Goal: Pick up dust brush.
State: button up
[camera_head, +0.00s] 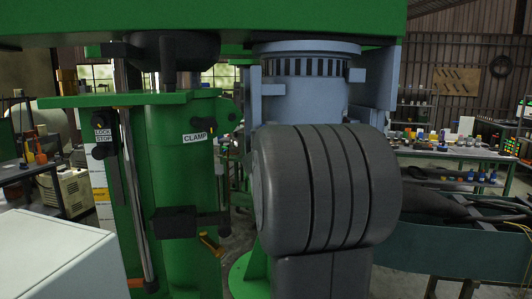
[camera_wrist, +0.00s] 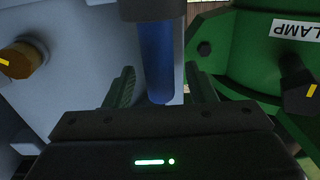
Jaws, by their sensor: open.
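In the wrist view a blue cylindrical handle (camera_wrist: 156,62) with a dark collar at its upper end lies between the two fingers of my gripper (camera_wrist: 160,88). It looks like the dust brush, but no bristles show, so I cannot be sure. The fingers stand apart on either side of the handle, with gaps showing. My gripper is open. In the head view my gripper cannot be made out, and I cannot clearly identify the brush there.
The green machine column (camera_head: 183,150) with its CLAMP label (camera_head: 198,137) stands close; a black knob (camera_wrist: 300,97) shows at right in the wrist view. A pale blue-grey surface (camera_wrist: 75,60) with a brass-coloured knob (camera_wrist: 25,58) is at left. A cluttered workbench (camera_head: 450,152) stands behind at right.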

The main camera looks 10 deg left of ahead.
jog(key=shift+w+a+r, duration=0.1)
jog(key=shift+w+a, duration=0.1)
jog(key=shift+w, duration=0.3)
jog(key=c, duration=1)
jog(key=shift+c, duration=0.2)
